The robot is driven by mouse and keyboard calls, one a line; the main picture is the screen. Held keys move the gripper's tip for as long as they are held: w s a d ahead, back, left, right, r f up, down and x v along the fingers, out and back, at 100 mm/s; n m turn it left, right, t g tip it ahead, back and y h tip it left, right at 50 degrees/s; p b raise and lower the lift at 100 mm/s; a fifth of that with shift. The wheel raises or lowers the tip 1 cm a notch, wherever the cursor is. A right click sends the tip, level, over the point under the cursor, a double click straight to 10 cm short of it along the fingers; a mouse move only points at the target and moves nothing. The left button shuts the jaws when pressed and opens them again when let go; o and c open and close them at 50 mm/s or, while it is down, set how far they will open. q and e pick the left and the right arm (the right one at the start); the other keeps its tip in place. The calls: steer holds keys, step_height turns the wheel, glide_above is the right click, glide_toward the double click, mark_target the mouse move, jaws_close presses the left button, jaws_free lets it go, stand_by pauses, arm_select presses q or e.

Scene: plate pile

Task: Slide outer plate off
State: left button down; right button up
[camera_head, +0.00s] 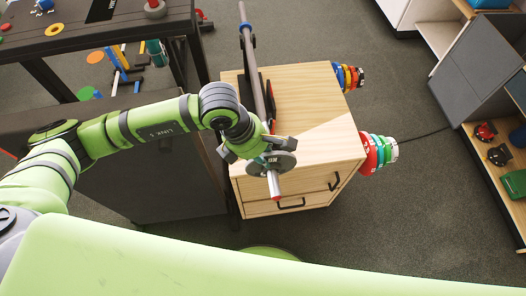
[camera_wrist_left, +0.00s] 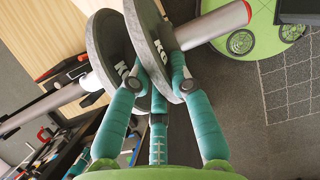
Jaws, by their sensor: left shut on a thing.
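A barbell lies across the wooden cabinet in the head view, its near sleeve (camera_head: 274,184) sticking out past the front edge with a red tip. Grey plates sit on this sleeve. The outer plate (camera_head: 285,161) faces the near end and also shows in the left wrist view (camera_wrist_left: 157,45). The inner plate (camera_wrist_left: 106,55) is behind it, with a gap between them on the finger side. My left gripper (camera_head: 257,147) is shut on the outer plate; its teal fingers (camera_wrist_left: 160,62) straddle the rim. The bar still passes through the outer plate. My right gripper is not in view.
The wooden cabinet (camera_head: 318,150) has drawers in front and coloured plates hanging on its right side (camera_head: 377,152). A dark table (camera_head: 90,35) with small objects stands left. Shelves (camera_head: 480,70) stand at the right. Grey floor (camera_head: 400,220) is clear in front.

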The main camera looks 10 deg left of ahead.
arm_select(q)
steer(key=s+d, duration=0.4)
steer(key=s, duration=0.9)
steer(key=shift+d+r+b, duration=0.15)
steer(key=shift+d+b, duration=0.05)
steer(key=shift+b, duration=0.25)
stand_by(1.7)
